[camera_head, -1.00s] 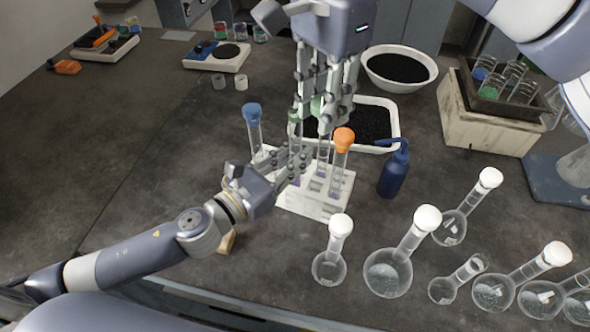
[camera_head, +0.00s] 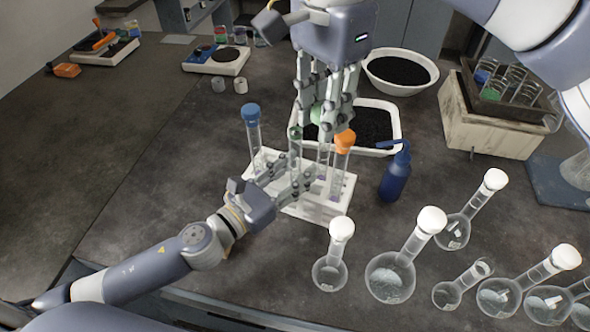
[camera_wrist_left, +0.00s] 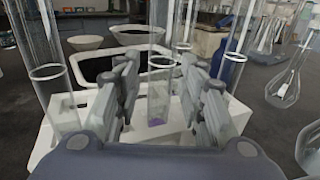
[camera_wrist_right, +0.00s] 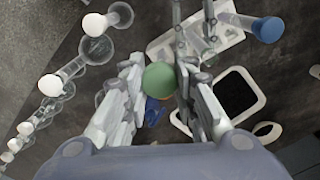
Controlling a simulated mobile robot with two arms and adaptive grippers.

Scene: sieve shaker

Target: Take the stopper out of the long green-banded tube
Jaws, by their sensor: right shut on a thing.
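The white rack (camera_head: 318,211) stands mid-table and holds several tubes. A glass tube with a greenish top (camera_head: 295,145) stands in it. My right gripper (camera_head: 320,118) reaches down from above and is shut on a green stopper (camera_wrist_right: 160,80). The stopper also shows between its fingers in the head view (camera_head: 317,113); whether it touches a tube below is hidden by the fingers. My left gripper (camera_head: 290,188) is low at the rack's front. In the left wrist view its fingers stand apart on both sides of a clear tube (camera_wrist_left: 160,92), with small gaps.
Blue-stoppered (camera_head: 250,112) and orange-stoppered (camera_head: 345,138) tubes stand close beside the grippers. A blue wash bottle (camera_head: 395,178) stands right of the rack. Several white-stoppered flasks (camera_head: 390,275) fill the front right. A white tray (camera_head: 385,150) of dark grains lies behind.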

